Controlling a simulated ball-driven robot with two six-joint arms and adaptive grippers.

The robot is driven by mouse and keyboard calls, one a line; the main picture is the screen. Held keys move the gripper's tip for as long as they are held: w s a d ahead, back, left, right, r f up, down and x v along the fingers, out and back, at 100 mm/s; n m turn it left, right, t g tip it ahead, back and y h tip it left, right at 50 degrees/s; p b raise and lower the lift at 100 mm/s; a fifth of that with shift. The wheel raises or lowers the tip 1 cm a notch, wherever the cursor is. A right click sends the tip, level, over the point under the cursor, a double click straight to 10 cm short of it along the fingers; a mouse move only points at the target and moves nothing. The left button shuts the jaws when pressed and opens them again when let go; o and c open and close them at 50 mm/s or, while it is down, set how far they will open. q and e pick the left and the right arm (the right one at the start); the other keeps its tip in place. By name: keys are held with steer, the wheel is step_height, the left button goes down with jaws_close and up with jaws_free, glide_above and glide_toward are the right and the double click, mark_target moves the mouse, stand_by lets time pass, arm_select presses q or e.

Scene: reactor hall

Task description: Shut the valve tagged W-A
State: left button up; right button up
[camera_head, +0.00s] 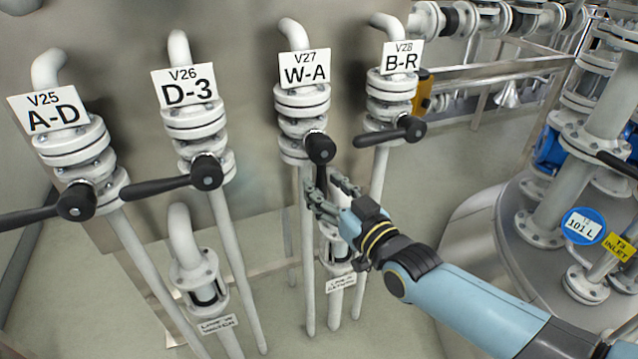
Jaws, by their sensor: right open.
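The W-A tag (305,68), also marked V27, is a white plate on the third vertical pipe from the left. Below it is the W-A valve (302,103), a white flanged body with a black handle hub (320,147). Its dark lever seems to point down along the pipe, partly hidden by my gripper. My right gripper (328,187) is just below the hub, with its fingers open at the lever. I cannot tell whether they touch it. My left gripper is not in view.
Valves A-D (75,140), D-3 (195,125) and B-R (390,90) stand alongside, each with its black lever pointing left. A sight glass (207,295) hangs lower left. A grey vessel with flanged pipes (540,228) stands at the right.

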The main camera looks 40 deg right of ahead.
steer(key=shift+w, duration=1.05)
steer(key=shift+c, duration=0.3)
jaws_close()
steer(key=shift+f, duration=0.3)
